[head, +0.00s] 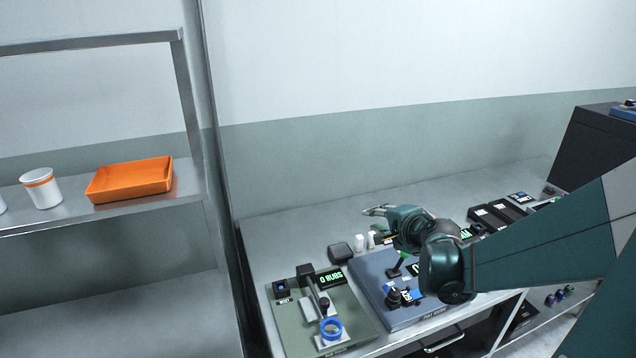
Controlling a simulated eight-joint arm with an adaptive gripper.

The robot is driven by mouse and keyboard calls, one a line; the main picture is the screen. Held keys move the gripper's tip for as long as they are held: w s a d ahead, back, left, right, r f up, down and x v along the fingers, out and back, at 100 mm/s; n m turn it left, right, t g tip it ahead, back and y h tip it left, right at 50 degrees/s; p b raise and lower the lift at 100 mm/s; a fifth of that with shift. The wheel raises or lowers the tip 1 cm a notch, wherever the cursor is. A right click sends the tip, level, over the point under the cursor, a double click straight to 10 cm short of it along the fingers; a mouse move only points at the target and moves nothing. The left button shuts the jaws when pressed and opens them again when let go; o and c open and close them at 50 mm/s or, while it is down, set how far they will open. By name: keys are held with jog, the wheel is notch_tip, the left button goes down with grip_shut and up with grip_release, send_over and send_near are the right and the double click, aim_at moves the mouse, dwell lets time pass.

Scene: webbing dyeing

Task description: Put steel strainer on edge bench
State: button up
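A grey metal bench (285,228) with test devices on it runs along the wall from the centre to the right. I see no steel strainer that I can make out. My gripper (374,211) is above the back part of the bench, pointing left. Its fingers are small and partly hidden by my wrist, so I cannot tell whether they are open or hold anything. My arm hides part of the bench's right side.
A green device board (290,325) with a blue ring (331,328) and a blue-grey device board (372,290) occupy the bench front. Left, a metal shelf (75,217) holds an orange tray (131,179) and a white cup (41,189). The bench's back left is clear.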

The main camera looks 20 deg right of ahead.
jog(key=d+f+m+h, duration=0.1)
jog(key=d+f+m, duration=0.1)
jog(key=d, duration=0.6)
jog(key=s+d+f+m+t+h, duration=0.1)
jog(key=d+f+m+h, duration=0.1)
jog(key=d+m, duration=0.3)
jog(key=s+d+f+m+t+h, duration=0.1)
jog(key=d+f+m, duration=0.1)
jog(key=d, duration=0.8)
jog(key=shift+d+f+m+h, duration=0.25)
jog(key=shift+d+m+h, duration=0.05)
jog(key=shift+m, duration=0.6)
jog(key=shift+w, duration=0.2)
jog(key=shift+x, duration=1.2)
jog(key=shift+w, duration=0.15)
jog(key=shift+b+x, duration=0.85)
jog(key=shift+x, duration=1.6)
jog(key=shift+w+r, duration=0.1)
jog(key=shift+r, duration=0.1)
grip_shut()
